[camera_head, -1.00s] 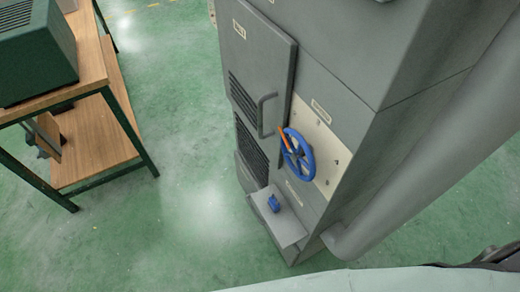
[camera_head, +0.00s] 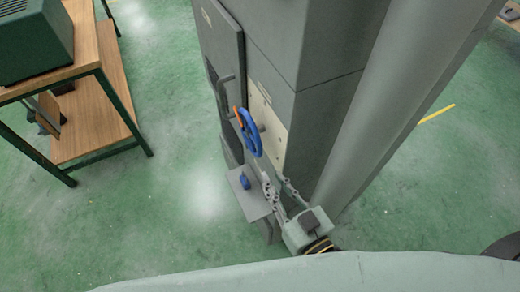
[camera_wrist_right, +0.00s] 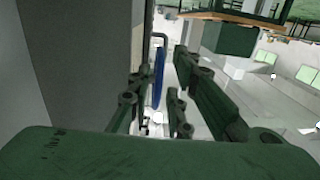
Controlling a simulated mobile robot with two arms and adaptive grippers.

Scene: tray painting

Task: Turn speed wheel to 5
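The speed wheel (camera_head: 251,136) is a blue spoked wheel on the side of a grey cabinet, with an orange part (camera_head: 238,115) at its upper left rim. Its numbers cannot be read. My right gripper (camera_head: 276,182) is open and empty, just below and to the right of the wheel, apart from it. In the right wrist view the wheel (camera_wrist_right: 158,75) shows nearly edge-on beyond and between the open fingers (camera_wrist_right: 156,108). My left gripper is not in view.
A small shelf (camera_head: 259,206) with a blue knob-like piece (camera_head: 244,182) juts out below the wheel, close to my right gripper. The cabinet door (camera_head: 218,45) has a handle (camera_head: 223,92) left of the wheel. A wooden bench (camera_head: 92,120) stands at left; green floor lies between.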

